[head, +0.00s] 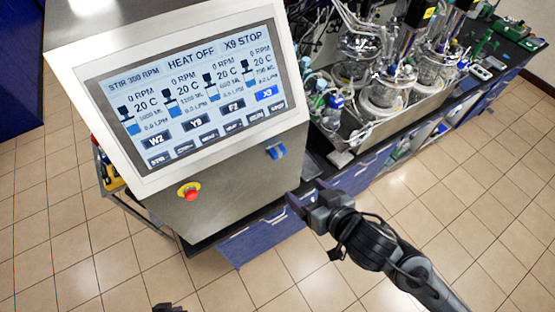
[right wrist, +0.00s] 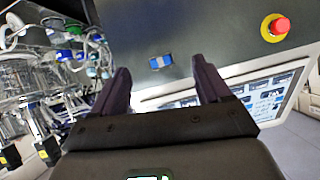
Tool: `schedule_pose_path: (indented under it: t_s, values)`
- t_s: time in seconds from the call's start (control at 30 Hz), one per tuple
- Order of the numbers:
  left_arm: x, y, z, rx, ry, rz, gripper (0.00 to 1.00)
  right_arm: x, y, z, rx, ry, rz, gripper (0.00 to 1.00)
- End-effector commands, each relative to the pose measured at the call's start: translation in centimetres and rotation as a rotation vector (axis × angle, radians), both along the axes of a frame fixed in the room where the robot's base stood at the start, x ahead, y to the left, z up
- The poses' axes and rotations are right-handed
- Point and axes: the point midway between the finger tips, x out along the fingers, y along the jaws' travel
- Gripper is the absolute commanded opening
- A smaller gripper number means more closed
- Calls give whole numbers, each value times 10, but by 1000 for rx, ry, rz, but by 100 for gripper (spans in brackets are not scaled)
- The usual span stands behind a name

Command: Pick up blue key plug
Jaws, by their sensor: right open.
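The blue key plug (head: 276,152) sits on the front face of the grey control cabinet, right of the red stop button. It also shows in the right wrist view (right wrist: 161,62), ahead of the space between the fingers. My right gripper (head: 304,199) is open and empty, below and a little right of the plug in the head view, apart from it. Its two dark fingers show in the right wrist view (right wrist: 162,85). At the bottom edge of the head view, a small dark part (head: 168,308) may belong to my left gripper; its jaws are not visible.
The cabinet carries a tilted touch screen (head: 190,90) and a red stop button (head: 188,192) on a yellow ring. Glass bioreactor vessels (head: 385,90) and tubing crowd the bench at right. A blue drawer front (head: 265,232) lies below. The tiled floor in front is clear.

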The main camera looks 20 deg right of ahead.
Motion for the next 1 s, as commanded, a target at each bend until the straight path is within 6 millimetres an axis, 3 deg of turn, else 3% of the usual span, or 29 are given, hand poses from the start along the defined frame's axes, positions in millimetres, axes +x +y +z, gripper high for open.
schedule_pose_path:
  t_s: [0.03, 0.2, 0.6, 1.0]
  values:
    - [0, 0, -16, -1, 0, 1, 0, 8, -2, -2, -40, -45, 21, 77]
    - [0, -2, -27, -8, 0, 5, 0, 25, -7, 14, -99, -124, 36, 77]
    - [1, -3, -33, -11, -3, 7, 0, 71, 2, 6, -102, -145, 33, 77]
    - [0, 0, -34, 1, -3, -1, 0, 99, 12, -2, -102, -143, 32, 77]
